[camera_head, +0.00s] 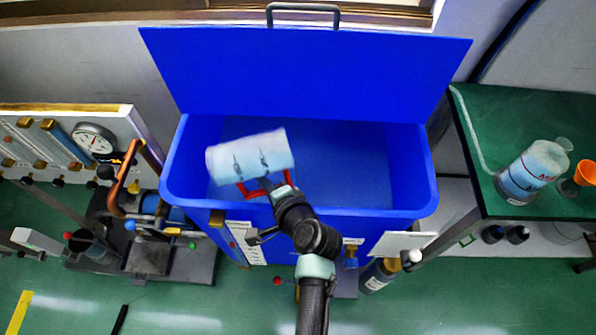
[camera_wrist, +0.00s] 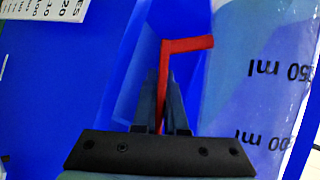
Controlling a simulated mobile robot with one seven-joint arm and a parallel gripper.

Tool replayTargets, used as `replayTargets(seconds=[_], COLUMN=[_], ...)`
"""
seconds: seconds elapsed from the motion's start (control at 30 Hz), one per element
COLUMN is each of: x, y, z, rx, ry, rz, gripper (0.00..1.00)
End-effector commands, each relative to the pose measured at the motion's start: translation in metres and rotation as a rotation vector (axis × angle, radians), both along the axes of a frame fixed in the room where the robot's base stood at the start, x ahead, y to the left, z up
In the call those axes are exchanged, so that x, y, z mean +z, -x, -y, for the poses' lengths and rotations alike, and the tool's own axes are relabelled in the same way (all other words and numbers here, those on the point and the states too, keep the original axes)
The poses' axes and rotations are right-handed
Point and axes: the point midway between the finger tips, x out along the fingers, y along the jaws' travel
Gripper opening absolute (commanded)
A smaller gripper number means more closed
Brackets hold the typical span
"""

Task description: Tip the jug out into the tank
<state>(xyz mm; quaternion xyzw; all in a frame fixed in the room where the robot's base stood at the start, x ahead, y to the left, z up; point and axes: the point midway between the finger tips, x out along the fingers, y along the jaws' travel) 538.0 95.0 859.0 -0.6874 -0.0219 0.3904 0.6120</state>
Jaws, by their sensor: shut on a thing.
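The jug (camera_head: 245,157) is a pale, translucent cylinder with dark marks and a red handle. In the head view it lies on its side, nearly level, over the left part of the blue tank (camera_head: 408,165). The tank's blue lid stands open at the back. My gripper (camera_head: 272,187) is shut on the red handle. In the wrist view my gripper (camera_wrist: 164,95) has its fingers closed around the handle, and the jug's wall (camera_wrist: 262,85) shows upside-down "250 ml" print. I cannot see any liquid running out.
A panel with a gauge (camera_head: 94,138) and copper pipework (camera_head: 125,180) stand at left. The right part of the tank opening is clear.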

Motion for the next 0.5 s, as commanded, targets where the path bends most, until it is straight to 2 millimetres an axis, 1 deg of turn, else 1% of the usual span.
replayTargets(seconds=[0.5], x=[0.0039], y=[0.0001], z=[-0.0019], rx=[-0.001], ry=[-0.041], rz=[-0.010], gripper=[0.00])
